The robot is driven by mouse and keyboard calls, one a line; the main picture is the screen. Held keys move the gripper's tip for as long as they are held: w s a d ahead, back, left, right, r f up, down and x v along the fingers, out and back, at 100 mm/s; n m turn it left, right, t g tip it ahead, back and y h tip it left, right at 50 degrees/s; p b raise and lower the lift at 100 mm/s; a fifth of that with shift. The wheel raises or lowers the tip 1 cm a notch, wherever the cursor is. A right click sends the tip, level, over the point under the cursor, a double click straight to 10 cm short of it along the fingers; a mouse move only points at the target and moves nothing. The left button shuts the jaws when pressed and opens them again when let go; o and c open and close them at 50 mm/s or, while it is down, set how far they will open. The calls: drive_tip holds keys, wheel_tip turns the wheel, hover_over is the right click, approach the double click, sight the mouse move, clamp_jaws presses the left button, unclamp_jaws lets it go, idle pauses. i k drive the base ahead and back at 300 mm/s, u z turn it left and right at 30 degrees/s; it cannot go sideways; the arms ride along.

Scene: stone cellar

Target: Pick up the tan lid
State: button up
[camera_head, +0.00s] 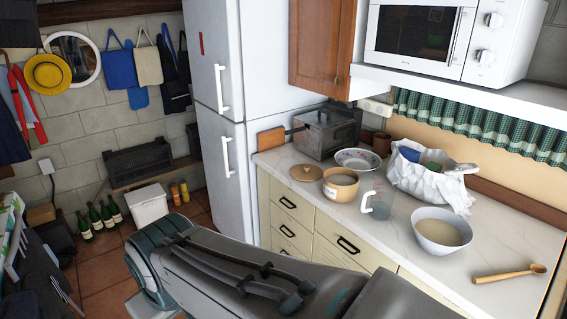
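The tan lid (307,173) is a flat round disc with a small dark spot near its middle. It lies on the marble counter, close to the front edge and near the fridge. Just right of it stands a tan open pot (341,189) with a label on its side. My arm crosses the bottom of the head view in front of the drawers, apart from the lid. My gripper is not seen in this view.
A grey metal box (327,137) and a patterned bowl (357,159) stand behind the lid. A clear measuring jug (377,206), a crumpled white bag (432,176), a white bowl (443,232) and a wooden spoon (510,273) are to the right. The fridge (242,110) rises at left.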

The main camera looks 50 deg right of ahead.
sight(303, 172)
drive_tip(key=z, duration=0.4)
drive_tip(key=i, duration=1.55)
drive_tip(key=z, duration=1.55)
drive_tip(key=i, duration=0.9)
drive_tip(key=z, duration=1.15)
drive_tip(key=i, duration=0.3)
drive_tip(key=z, duration=0.25)
